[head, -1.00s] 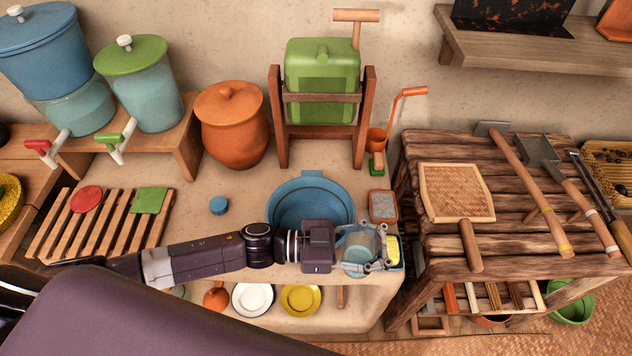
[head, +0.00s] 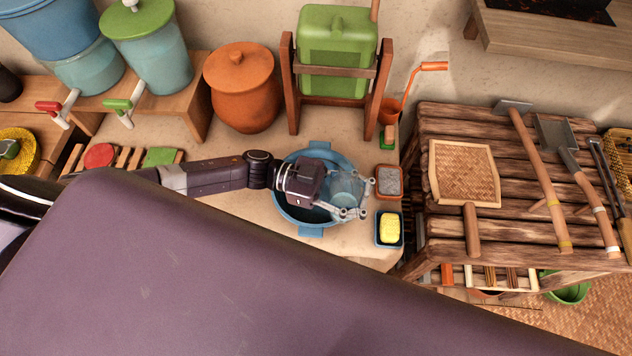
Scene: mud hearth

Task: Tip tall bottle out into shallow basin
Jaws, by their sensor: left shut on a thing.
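The shallow basin (head: 297,219) is blue with two side handles and sits on the clay counter. My left gripper (head: 352,212) is over its right part, with the arm crossing the basin from the left. The gripper is shut on the tall bottle (head: 346,187), a pale blue, see-through vessel. The fingers and wrist hide part of the bottle and of the basin's inside. I cannot tell exactly how far the bottle tilts or whether anything flows from it. My right gripper is not in view.
Right of the basin are a tray with a grey block (head: 389,181) and a blue dish with a yellow sponge (head: 389,229). An orange lidded pot (head: 243,88) and a green container in a wooden frame (head: 337,55) stand behind. A log table (head: 520,180) is at right.

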